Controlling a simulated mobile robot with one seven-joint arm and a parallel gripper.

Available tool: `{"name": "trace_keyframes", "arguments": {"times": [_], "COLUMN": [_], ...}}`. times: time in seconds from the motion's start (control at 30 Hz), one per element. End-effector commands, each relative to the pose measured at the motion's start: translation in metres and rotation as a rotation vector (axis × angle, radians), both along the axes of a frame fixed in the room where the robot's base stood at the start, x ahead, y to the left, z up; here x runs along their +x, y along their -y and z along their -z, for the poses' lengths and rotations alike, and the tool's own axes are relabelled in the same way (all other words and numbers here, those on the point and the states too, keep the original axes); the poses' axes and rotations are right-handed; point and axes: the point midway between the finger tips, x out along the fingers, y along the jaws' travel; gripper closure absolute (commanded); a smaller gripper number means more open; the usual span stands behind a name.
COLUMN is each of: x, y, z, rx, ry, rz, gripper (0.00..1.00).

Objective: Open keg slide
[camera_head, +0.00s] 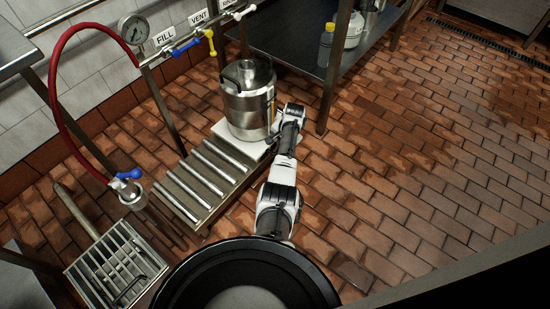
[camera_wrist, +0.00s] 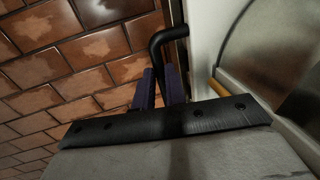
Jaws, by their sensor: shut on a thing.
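A steel keg (camera_head: 248,105) stands upright on a white slide plate (camera_head: 238,143) at the far end of the roller track (camera_head: 205,182). In the wrist view, a bent black handle (camera_wrist: 166,36) projects beside the white plate edge (camera_wrist: 204,45). My gripper (camera_wrist: 163,84) is shut on this handle, with its dark purple fingers on either side of the bar. The keg's curved metal side (camera_wrist: 285,60) shows at the right of the wrist view.
A dark shelf table (camera_head: 290,45) with a leg stands behind and right of the keg. A red hose (camera_head: 62,85) with a blue-levered coupler (camera_head: 130,180) hangs at the left. A metal grate (camera_head: 115,265) lies front left. The brick floor at the right is clear.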

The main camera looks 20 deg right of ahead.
Motion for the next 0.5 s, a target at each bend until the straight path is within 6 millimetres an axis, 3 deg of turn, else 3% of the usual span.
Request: {"name": "trace_keyframes", "arguments": {"times": [0.5], "x": [0.0061], "y": [0.0095], "z": [0.0003], "rx": [0.001], "ry": [-0.003], "rz": [-0.001], "gripper": [1.00]}}
